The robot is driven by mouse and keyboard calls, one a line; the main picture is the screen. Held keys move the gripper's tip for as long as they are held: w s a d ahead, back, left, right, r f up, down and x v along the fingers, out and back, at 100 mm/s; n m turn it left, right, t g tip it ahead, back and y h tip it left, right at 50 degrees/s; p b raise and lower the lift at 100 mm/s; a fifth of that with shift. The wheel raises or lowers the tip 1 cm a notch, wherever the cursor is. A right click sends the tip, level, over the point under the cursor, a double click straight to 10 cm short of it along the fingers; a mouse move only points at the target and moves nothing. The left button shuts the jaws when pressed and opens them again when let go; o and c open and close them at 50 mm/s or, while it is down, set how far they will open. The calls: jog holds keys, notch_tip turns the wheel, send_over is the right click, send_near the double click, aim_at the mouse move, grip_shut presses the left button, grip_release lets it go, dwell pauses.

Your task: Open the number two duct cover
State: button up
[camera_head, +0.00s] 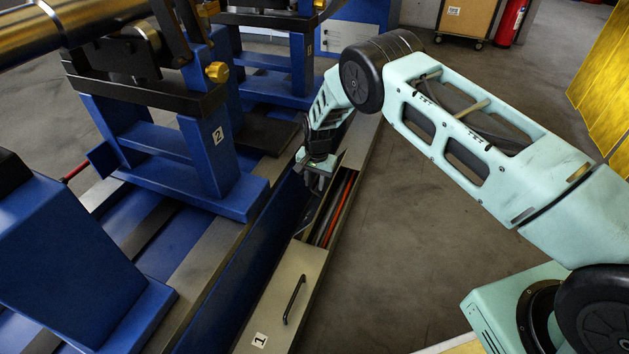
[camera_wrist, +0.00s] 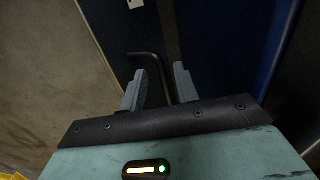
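The duct (camera_head: 343,205) runs along the blue machine base. Its middle section is open, with red and dark cables visible inside. My gripper (camera_head: 318,182) is over this opening, pointing down, near its left edge. In the wrist view my gripper's fingers (camera_wrist: 159,88) stand apart, with a bent black handle (camera_wrist: 148,54) passing between them; whether a finger touches it is unclear. A dark panel (camera_wrist: 108,35) with a white label lies beyond the handle, probably the number two cover turned up on edge. Its number cannot be read.
The cover marked 1 (camera_head: 270,303) is shut at the near end of the duct, its black handle (camera_head: 294,299) upward. A blue stand marked 2 (camera_head: 205,150) is to the left. Grey floor (camera_head: 410,240) to the right is clear. A red extinguisher (camera_head: 511,22) stands far back.

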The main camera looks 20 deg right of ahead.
notch_tip(320, 180, up, 17)
jog(key=p, duration=0.7)
jog(key=shift+s+d+r+p, duration=0.15)
jog(key=shift+s+d+p, duration=0.2)
jog(key=shift+d, duration=0.1)
